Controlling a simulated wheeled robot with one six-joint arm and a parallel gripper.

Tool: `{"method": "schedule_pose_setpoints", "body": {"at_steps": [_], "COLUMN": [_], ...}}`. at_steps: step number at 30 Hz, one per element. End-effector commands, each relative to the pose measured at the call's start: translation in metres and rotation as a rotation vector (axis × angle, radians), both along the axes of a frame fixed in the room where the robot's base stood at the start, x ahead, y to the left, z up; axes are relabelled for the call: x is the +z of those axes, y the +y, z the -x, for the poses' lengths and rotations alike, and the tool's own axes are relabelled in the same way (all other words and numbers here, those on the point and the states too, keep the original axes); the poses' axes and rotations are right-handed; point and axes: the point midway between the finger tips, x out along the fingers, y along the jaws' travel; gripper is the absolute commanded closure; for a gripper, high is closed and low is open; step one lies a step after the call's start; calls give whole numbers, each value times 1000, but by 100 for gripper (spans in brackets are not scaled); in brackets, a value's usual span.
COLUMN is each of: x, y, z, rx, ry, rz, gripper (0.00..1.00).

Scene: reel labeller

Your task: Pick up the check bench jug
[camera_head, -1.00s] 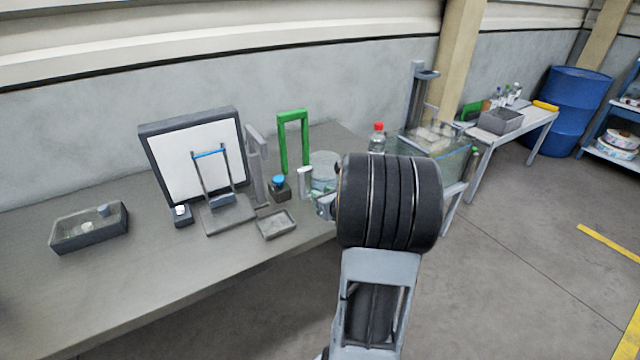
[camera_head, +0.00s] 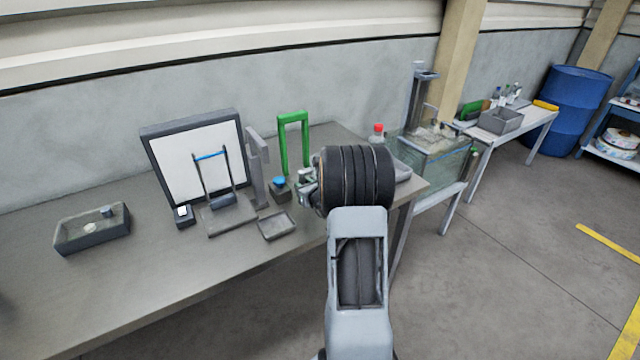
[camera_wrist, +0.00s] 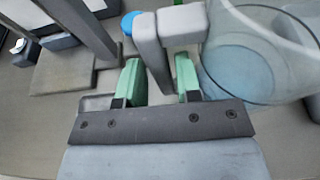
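The check bench jug (camera_wrist: 240,65) is a clear, round vessel with a pale grey handle (camera_wrist: 153,52). In the wrist view it stands at the upper right, with the handle on its left side. My gripper (camera_wrist: 158,84) has green finger pads and is open, one finger on each side of the handle's lower part. There seems to be a little space around the handle; contact cannot be told. In the head view my gripper (camera_head: 305,186) is low over the bench, and my wrist hides nearly all of the jug.
The grey bench (camera_head: 150,285) also holds a white panel (camera_head: 188,165), a green frame (camera_head: 293,143), a blue-capped block (camera_head: 280,188), a small tray (camera_head: 277,226) and a grey bin (camera_head: 90,229). A red-capped bottle (camera_head: 377,133) stands behind my wrist. A glass tank (camera_head: 440,160) is to the right.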

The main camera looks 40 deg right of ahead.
Motion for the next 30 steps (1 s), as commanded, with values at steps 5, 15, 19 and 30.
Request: {"method": "schedule_pose_setpoints", "body": {"at_steps": [5,15,19,30], "x": [-1,-1,-1,1], "y": [0,0,0,-1], "z": [-1,-1,-1,-1], "rx": [0,0,0,1], "ry": [1,0,0,-3], "rz": [0,0,0,3], "gripper": [68,93,100,100]}}
